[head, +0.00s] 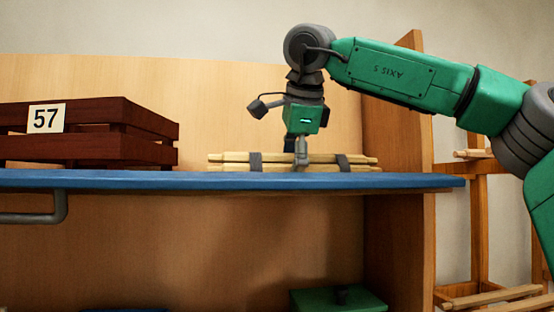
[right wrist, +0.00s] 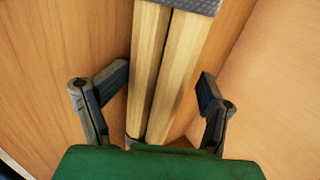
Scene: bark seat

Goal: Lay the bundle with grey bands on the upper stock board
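The bundle of pale wooden sticks with grey bands (head: 325,162) lies lengthwise on the blue-edged upper board (head: 200,180), right of its middle. The board's front edge hides the line where they meet. My right gripper (head: 301,156) points down over the bundle's middle, between the two bands. In the right wrist view, the bundle (right wrist: 168,75) runs between the two fingers of my right gripper (right wrist: 163,88). The fingers are apart, with a gap to the sticks on each side. My left gripper is not in view.
A dark red slatted crate (head: 90,152) with a "57" label stands on the board at the left. A side panel (head: 400,140) closes the right end. A green box (head: 338,299) sits below the board. A wooden rack (head: 482,240) stands at the right.

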